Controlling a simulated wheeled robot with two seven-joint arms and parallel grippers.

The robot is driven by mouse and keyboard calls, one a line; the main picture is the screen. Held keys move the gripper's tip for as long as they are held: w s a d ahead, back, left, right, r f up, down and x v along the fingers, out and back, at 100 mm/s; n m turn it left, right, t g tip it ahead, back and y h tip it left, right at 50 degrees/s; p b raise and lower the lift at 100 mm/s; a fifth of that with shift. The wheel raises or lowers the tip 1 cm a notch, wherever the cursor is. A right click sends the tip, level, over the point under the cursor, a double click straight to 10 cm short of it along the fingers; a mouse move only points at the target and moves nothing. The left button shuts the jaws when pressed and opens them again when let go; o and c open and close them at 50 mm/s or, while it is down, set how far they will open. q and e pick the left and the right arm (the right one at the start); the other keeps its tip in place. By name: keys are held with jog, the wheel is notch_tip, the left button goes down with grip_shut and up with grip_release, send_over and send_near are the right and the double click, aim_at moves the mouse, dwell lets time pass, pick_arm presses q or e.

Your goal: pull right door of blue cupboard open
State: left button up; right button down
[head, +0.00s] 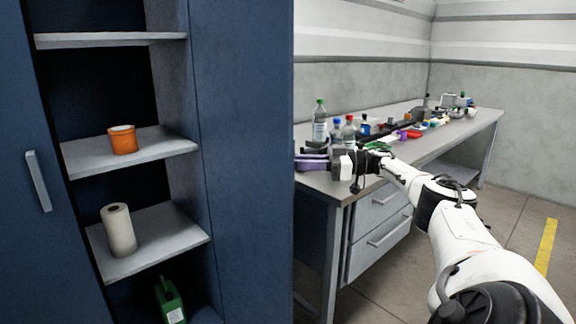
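The blue cupboard fills the left of the head view. Its left door (22,130) is closed, with a pale bar handle (38,181). Its right door (247,150) stands swung wide open, its inner face toward me; its outer face and handle are hidden. My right gripper (308,160), with purplish fingers, is just right of the door's free edge, pointing left. Its tips meet or pass behind that edge in the picture; I cannot tell whether they touch the door or how far apart they are. My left gripper is not in view.
Grey shelves in the cupboard hold an orange tub (123,140), a white roll (118,230) and a green container (170,301). A workbench (335,187) with bottles (320,122) and small items stands beyond my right arm. Floor is clear at right.

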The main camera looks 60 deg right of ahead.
jog(key=shift+w+r, duration=0.15)
jog(key=shift+r, duration=0.15)
jog(key=c, duration=2)
grip_release()
jog(key=o, duration=0.4)
jog(key=shift+w+a+f, duration=0.1)
jog(key=shift+w+f, duration=0.1)
jog(key=shift+w, duration=0.05)
jog(key=shift+c, duration=0.2)
jog(key=shift+s, duration=0.25)
jog(key=b+v, duration=0.4)
jog(key=v, duration=0.3)
jog(key=shift+s+d, duration=0.2)
jog(key=shift+d, duration=0.05)
